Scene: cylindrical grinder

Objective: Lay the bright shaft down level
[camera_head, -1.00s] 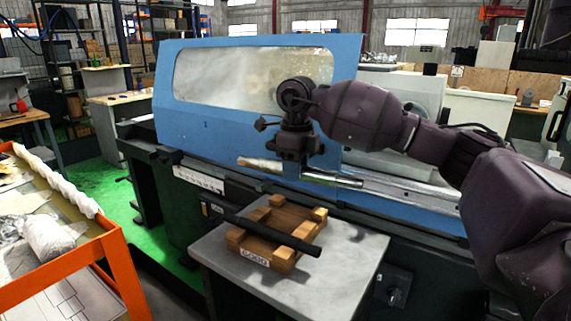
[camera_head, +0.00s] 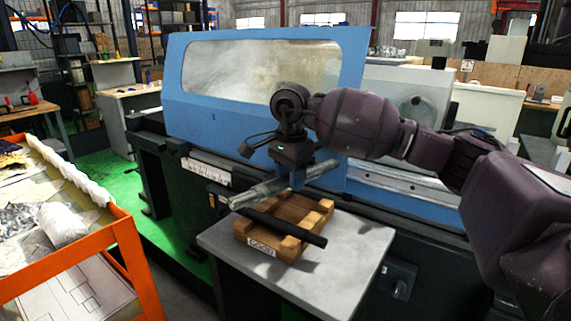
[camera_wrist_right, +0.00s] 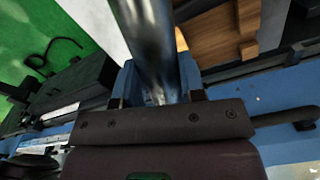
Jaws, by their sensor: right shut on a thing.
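The bright shaft (camera_head: 248,197) is a shiny metal rod. My right gripper (camera_head: 297,178) is shut on it near its middle and holds it above the wooden cradle (camera_head: 263,240). In the head view its left end looks lower than its right end, though the viewing angle makes the true tilt hard to tell. A dark shaft (camera_head: 287,228) lies across the cradle's front blocks. In the right wrist view the bright shaft (camera_wrist_right: 148,40) passes between the blue fingers (camera_wrist_right: 158,85). My left gripper is not in view.
The cradle, with a label (camera_head: 261,247) on its front, stands on a grey table (camera_head: 345,260). Behind is the grinder with its blue cover (camera_head: 215,115) and rail. An orange-framed bench (camera_head: 130,245) is at the left. The table's right side is clear.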

